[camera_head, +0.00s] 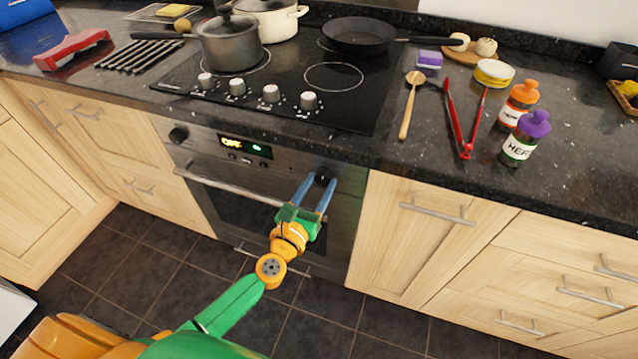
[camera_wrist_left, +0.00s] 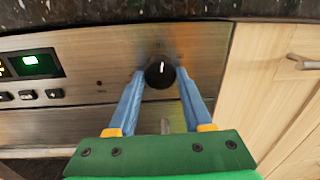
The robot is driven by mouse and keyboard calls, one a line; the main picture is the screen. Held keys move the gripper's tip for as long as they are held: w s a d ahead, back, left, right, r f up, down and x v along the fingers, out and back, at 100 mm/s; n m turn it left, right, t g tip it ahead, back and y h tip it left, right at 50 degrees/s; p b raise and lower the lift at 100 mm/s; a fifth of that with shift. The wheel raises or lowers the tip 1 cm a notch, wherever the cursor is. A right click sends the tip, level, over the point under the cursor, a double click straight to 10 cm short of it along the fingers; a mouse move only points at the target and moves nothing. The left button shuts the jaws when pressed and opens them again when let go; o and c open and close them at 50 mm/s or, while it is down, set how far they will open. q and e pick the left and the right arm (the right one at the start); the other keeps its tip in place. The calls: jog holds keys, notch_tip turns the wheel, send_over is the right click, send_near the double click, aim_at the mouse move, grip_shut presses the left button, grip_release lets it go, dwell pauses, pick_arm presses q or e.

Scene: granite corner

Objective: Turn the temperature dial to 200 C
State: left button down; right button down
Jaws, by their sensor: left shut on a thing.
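The oven's right dial (camera_head: 322,176) is a black knob on the steel control panel. In the left wrist view the dial (camera_wrist_left: 160,73) shows a white mark pointing about straight up. My left gripper (camera_head: 318,182) has its two blue fingers on either side of the knob, and it is shut on it. The fingers (camera_wrist_left: 160,78) also flank the knob in the left wrist view. The display (camera_head: 245,146) reads "OFF" with a green part beside it. The scale around the dial is too small to read. My right gripper is not in view.
A second black knob (camera_head: 178,135) is at the panel's left end. The oven handle (camera_head: 230,188) runs below the panel. The dark counter (camera_head: 400,152) overhangs above, with a cooktop, pots and bottles. Wooden drawers (camera_head: 440,235) stand to the right.

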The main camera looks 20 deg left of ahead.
pick_arm(q)
jog(key=m+p, duration=0.2)
jog(key=m, duration=0.4)
jog(key=shift+r, duration=0.2)
jog(key=m+p, duration=0.2)
jog(key=m, duration=0.4)
jog(key=shift+y, duration=0.4)
jog(key=m+p, duration=0.1)
jog(key=m, duration=0.2)
jog(key=m+p, duration=0.1)
jog(key=m, duration=0.2)
jog(key=shift+r+g+y, duration=0.1)
jog(key=shift+g+y, duration=0.2)
jog(key=m+p, duration=0.1)
jog(key=m, duration=0.5)
jog(key=shift+d+y, duration=0.1)
jog(key=shift+y, duration=0.3)
jog(key=m, duration=0.3)
jog(key=shift+m, duration=0.3)
jog(key=m, duration=0.3)
jog(key=shift+m+t, duration=0.3)
jog(key=shift+t, duration=0.1)
jog(key=m, duration=0.3)
jog(key=shift+d+m, duration=0.1)
jog(key=shift+m, duration=0.2)
jog(key=shift+m+b, duration=0.35)
jog(key=shift+m, duration=1.55)
